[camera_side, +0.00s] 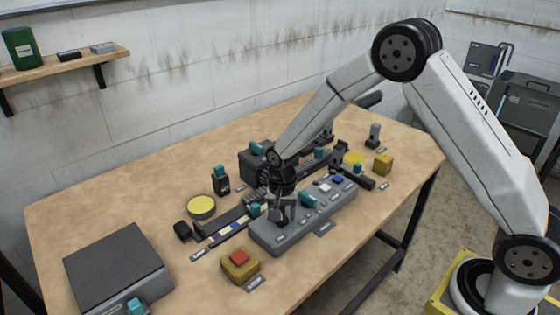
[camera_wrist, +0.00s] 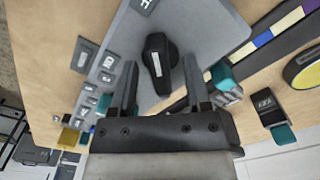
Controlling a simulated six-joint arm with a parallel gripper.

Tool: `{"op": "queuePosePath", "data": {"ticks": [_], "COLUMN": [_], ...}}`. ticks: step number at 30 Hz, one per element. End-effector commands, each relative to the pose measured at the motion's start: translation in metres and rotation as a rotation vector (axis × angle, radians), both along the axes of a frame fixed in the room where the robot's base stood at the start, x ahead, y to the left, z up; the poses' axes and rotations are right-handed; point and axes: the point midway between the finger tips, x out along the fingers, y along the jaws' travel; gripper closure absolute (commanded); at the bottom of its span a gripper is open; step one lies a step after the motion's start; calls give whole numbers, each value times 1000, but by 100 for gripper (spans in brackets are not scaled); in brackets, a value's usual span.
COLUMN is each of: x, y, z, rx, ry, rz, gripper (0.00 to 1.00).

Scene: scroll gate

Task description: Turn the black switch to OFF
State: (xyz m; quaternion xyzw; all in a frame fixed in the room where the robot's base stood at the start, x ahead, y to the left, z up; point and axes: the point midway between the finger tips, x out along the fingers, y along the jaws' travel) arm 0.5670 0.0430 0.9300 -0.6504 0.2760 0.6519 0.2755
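The black switch (camera_wrist: 158,50) is a dark knob with a white line on a grey panel (camera_wrist: 205,35). In the wrist view, its white line runs nearly up and down the picture. My gripper (camera_wrist: 160,70) is open, with one finger on each side of the knob in that picture. I cannot tell whether the fingers touch it. In the side view my gripper (camera_side: 284,212) points down at the near left part of the grey panel (camera_side: 268,238) and hides the switch. Small label plates (camera_wrist: 84,55) lie beside the knob, too small to read surely.
The panel also carries a teal control (camera_side: 307,200) and a blue button (camera_side: 337,180). A strip with coloured segments (camera_side: 228,225) lies left of it, and a yellow box with a red button (camera_side: 240,262) stands in front. A dark flat box (camera_side: 118,265) is at the left.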

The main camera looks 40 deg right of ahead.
Motion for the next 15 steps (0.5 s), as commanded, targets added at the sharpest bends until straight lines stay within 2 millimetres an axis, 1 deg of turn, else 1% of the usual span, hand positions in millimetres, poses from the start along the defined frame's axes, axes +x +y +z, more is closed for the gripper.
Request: {"op": "queuePosePath", "data": {"ticks": [5,8,11,15], "x": [1,1,1,1], "y": [0,0,0,0], "z": [3,9,18,34], "rx": [0,0,0,1], "ry": [-3,-3,-3,-4], "rz": [0,0,0,0], "gripper": [38,38,38,38]}}
